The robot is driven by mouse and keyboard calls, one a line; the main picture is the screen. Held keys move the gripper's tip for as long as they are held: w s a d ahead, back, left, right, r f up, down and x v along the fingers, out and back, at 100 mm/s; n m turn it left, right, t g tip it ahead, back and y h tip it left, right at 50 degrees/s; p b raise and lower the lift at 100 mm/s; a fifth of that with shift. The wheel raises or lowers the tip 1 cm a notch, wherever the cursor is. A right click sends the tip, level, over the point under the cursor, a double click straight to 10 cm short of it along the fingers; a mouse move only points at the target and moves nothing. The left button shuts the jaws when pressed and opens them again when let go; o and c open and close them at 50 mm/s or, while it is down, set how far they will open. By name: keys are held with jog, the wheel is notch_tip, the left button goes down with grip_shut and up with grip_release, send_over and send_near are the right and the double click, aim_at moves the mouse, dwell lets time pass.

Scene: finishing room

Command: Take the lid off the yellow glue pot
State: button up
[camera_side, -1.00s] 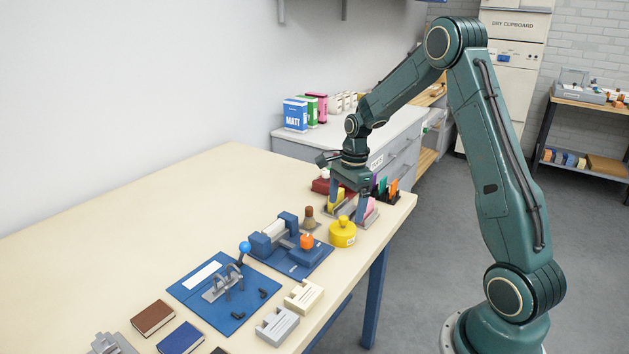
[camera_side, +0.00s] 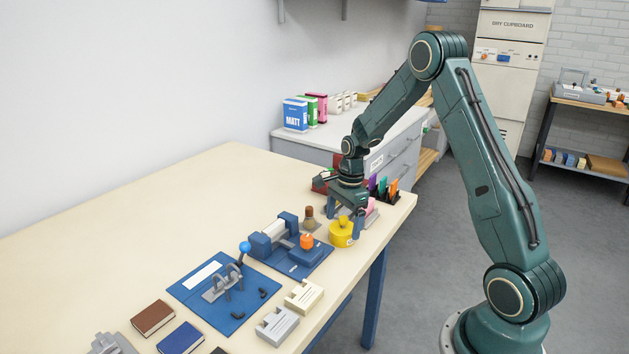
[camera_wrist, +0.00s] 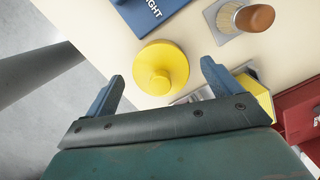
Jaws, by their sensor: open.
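The yellow glue pot (camera_side: 342,237) stands upright near the right edge of the table. Its round yellow lid (camera_wrist: 161,67) sits on it with a knob in the middle. The knob also shows in the side view, partly behind my gripper. My gripper (camera_side: 345,228) is open and empty, pointing down close over the pot. In the wrist view its two blue fingers (camera_wrist: 162,82) stand wide apart. The lid lies between and slightly beyond them, with a gap on either side. I cannot tell from these views whether a finger touches the pot.
A brush with a brown handle (camera_side: 309,213) stands just left of the pot. A blue fixture with an orange knob (camera_side: 306,241) lies in front of it. Coloured items in a black rack (camera_side: 384,188) stand behind. The table's right edge is close by.

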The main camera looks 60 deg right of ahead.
aim_at(343, 217)
jog(key=c, duration=1.1)
jog(key=shift+o, duration=0.2)
jog(key=shift+r, duration=0.15)
notch_tip(343, 217, up, 20)
dwell(0.6)
